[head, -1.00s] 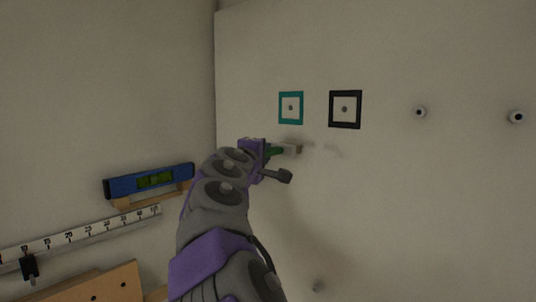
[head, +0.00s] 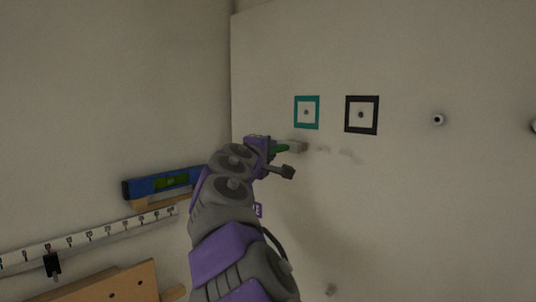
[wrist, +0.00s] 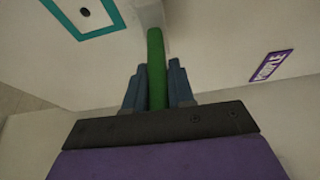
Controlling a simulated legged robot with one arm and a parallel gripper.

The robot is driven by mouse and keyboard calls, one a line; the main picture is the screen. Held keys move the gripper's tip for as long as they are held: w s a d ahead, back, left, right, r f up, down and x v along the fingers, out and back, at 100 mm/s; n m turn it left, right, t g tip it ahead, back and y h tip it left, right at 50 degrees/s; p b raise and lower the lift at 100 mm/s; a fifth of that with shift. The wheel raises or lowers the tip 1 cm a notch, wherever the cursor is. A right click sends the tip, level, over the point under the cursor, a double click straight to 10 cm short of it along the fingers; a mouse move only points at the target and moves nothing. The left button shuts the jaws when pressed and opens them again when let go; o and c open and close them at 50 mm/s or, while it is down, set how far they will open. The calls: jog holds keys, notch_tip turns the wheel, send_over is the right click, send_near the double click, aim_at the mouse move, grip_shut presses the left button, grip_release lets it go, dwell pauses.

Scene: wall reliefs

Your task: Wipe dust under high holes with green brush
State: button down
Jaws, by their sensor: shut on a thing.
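My gripper (wrist: 158,90) is shut on the green handle of the brush (wrist: 156,58). In the head view the brush (head: 281,149) points right, its pale head (head: 298,147) at or very near the wall; contact is not clear. The teal-framed hole (head: 307,112) is just above the brush head. The black-framed hole (head: 361,115) is up and to the right. Faint grey dust smudges (head: 348,155) show on the wall below the black frame, right of the brush. The teal frame (wrist: 83,34) also shows in the wrist view at upper left.
A purple label (wrist: 271,65) shows in the wrist view.

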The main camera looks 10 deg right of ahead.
jog(key=shift+s+d+r, duration=0.25)
jog(key=shift+s+d, duration=2.45)
jog(key=shift+s, duration=1.7)
jog(key=shift+s+d+r, duration=0.25)
jog(key=shift+s+d, duration=2.45)
jog(key=shift+s, duration=1.7)
jog(key=w+a+b, duration=0.1)
jog(key=w+a, duration=0.2)
jog(key=w, duration=0.3)
jog(key=shift+w+f, duration=0.3)
jog(key=shift+f, duration=0.15)
